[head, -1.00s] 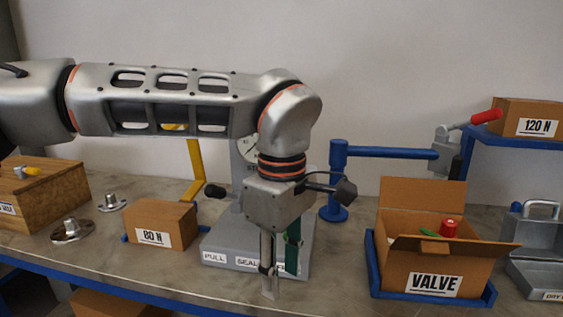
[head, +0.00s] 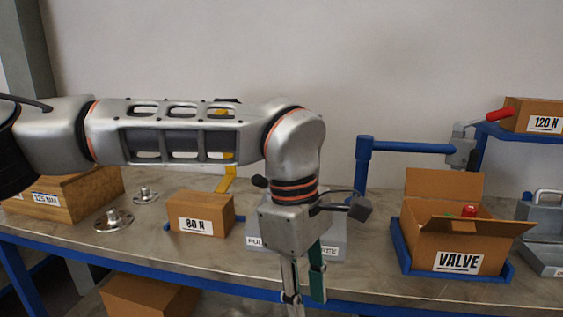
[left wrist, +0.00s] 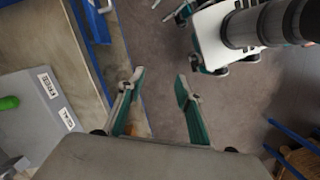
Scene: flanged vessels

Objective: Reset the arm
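My left arm reaches in from the left across the head view, with its forearm level and its wrist bent straight down. My left gripper (head: 304,290) points down in front of the bench's front edge, its fingertips cut off by the bottom of the frame. In the left wrist view the gripper (left wrist: 159,82) shows two green-lined fingers spread apart. Nothing is between them; the floor shows in the gap.
A blue post (head: 363,175) stands behind.

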